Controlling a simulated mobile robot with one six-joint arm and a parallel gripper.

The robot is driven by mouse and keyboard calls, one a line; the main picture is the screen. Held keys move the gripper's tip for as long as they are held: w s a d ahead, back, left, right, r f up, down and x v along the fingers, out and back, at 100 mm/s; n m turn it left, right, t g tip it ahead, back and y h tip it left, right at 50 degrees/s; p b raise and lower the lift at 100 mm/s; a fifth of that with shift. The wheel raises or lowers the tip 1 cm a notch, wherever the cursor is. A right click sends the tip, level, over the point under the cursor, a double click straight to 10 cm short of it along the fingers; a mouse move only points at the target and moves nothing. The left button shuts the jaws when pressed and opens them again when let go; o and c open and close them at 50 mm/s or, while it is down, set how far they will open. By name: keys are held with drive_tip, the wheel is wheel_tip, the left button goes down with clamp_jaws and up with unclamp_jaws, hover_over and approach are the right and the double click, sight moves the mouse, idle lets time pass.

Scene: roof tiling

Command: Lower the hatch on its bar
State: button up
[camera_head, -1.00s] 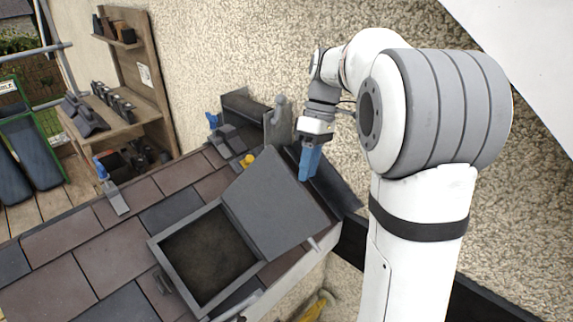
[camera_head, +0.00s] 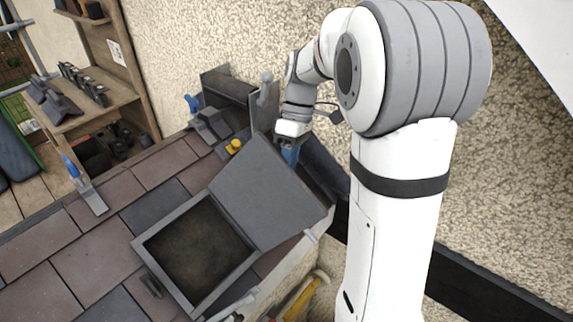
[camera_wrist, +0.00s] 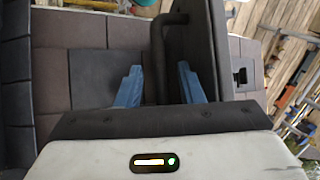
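The hatch has a dark grey square frame (camera_head: 145,246) set in the roof, and its lid (camera_head: 265,195) stands raised and tilted on the right of the opening. My gripper (camera_head: 290,153) is behind the lid's upper edge, which partly hides its blue fingers. In the wrist view the two fingers of my gripper (camera_wrist: 159,72) are apart. The dark bar (camera_wrist: 158,50) bends out from the lid (camera_wrist: 196,45) and runs down between them. A gap shows on both sides of the bar, so the gripper is open around it, not clamped.
Slate tiles (camera_head: 95,250) cover the roof left of the hatch. A blue-handled tool (camera_head: 85,187) and a yellow object (camera_head: 234,146) lie on it. The rough wall (camera_head: 215,35) rises behind. A wooden shelf unit (camera_head: 130,70) stands at the back left.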

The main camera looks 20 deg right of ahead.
drive_tip(key=shift+s+a+f, duration=0.1)
drive_tip(key=shift+f, duration=0.1)
drive_tip(key=shift+c, duration=0.2)
clamp_jaws()
